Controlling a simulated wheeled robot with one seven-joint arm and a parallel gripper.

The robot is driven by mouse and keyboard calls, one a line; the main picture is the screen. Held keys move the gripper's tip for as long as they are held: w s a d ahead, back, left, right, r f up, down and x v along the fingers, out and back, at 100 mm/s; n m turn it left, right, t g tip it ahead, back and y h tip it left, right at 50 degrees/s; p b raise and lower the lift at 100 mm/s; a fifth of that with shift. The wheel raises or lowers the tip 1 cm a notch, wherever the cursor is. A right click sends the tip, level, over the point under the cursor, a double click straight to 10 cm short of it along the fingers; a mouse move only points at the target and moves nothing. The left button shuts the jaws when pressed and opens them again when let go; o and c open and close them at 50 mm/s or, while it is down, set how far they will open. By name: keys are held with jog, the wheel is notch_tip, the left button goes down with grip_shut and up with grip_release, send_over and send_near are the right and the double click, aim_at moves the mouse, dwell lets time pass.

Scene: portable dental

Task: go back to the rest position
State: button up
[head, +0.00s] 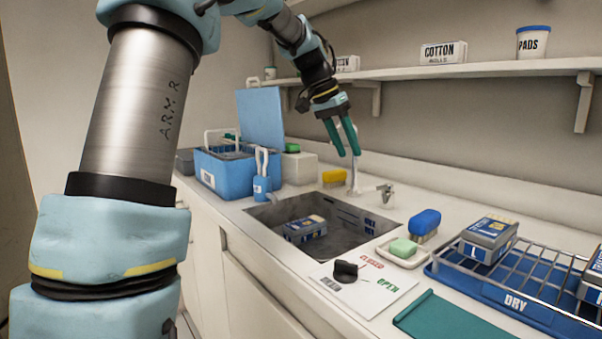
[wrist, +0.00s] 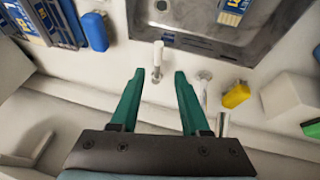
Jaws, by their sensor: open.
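My gripper (head: 349,155) has teal fingers and hangs above the back edge of the counter, over the faucet area behind the sink. It also shows in the wrist view (wrist: 157,72), where its two fingers are spread apart with nothing between them. The faucet (head: 354,178) stands below the fingers. The arm reaches across the upper left of the head view and bends down to the gripper.
The sink (head: 343,219) holds a blue and grey box (head: 305,229). A blue open-lidded case (head: 207,172) stands left. A drying rack (head: 516,304) with boxes is at right. A wall shelf (head: 500,68) runs behind the gripper. A dial plate (head: 340,288) lies in front.

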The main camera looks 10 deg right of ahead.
jog(key=s+a+f+n+t+y+p, duration=0.1)
jog(key=s+a+f+n+y+p, duration=0.2)
jog(key=a, duration=0.6)
jog(key=s+a+f+n+p, duration=0.1)
jog(key=a+f+n+p, duration=0.25)
jog(key=a, duration=0.45)
jog(key=s+a+f+n+y+p, duration=0.1)
jog(key=s+a+f+n+p, duration=0.2)
jog(key=s+a, duration=0.9)
notch_tip(320, 180, down, 3)
jog(key=shift+s+a+f+n+y+p, duration=0.15)
jog(key=shift+s+a+n+y+p, duration=0.2)
jog(key=shift+a+n, duration=0.35)
